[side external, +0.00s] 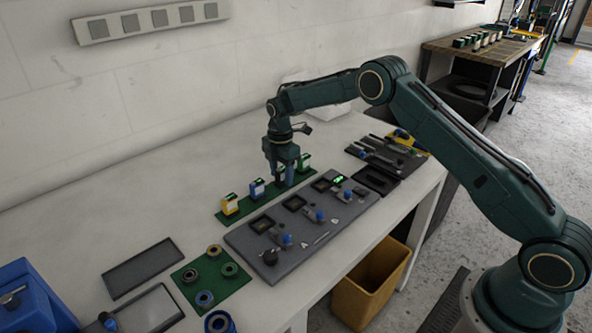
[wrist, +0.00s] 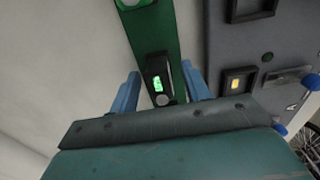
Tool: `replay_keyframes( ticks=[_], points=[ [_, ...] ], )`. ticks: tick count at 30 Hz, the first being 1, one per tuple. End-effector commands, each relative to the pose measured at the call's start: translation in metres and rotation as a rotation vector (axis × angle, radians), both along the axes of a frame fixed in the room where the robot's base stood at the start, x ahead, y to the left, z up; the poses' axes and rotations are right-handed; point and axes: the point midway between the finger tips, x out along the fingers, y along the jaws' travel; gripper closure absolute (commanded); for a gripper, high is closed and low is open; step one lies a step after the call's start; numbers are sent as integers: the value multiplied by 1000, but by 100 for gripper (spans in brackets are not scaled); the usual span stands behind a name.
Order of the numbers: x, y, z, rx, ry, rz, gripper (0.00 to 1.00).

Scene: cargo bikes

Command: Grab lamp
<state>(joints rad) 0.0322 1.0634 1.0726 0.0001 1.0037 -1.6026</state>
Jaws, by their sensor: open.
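My gripper (side external: 283,180) is above the green strip (side external: 240,212), pointing down, with its blue fingers apart. In the wrist view, a dark lamp with a lit green display (wrist: 158,80) lies between the two open fingers (wrist: 161,70); whether they touch it I cannot tell. In the side view this lamp is mostly hidden by the fingers. On the same strip stand a yellow lamp (side external: 229,206) and a blue lamp (side external: 257,189) to the left, and a green lamp (side external: 305,161) to the right. A green one also shows at the top of the wrist view (wrist: 134,4).
A grey board (side external: 240,240) with square recesses and blue-knobbed parts lies in front of the strip. Rings sit on a green mat (side external: 182,275) at the front left. A dark tool tray (side external: 370,158) lies to the right.

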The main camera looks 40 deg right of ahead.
Motion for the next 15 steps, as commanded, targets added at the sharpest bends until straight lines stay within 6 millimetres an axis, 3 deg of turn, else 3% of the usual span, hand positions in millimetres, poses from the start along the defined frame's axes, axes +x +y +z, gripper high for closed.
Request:
replay_keyframes(
  ticks=[6,13,15],
  points=[
    [0,0,0,0,0,0,55],
    [0,0,0,0,0,0,100],
    [0,0,1,0,0,0,100]
  ],
)
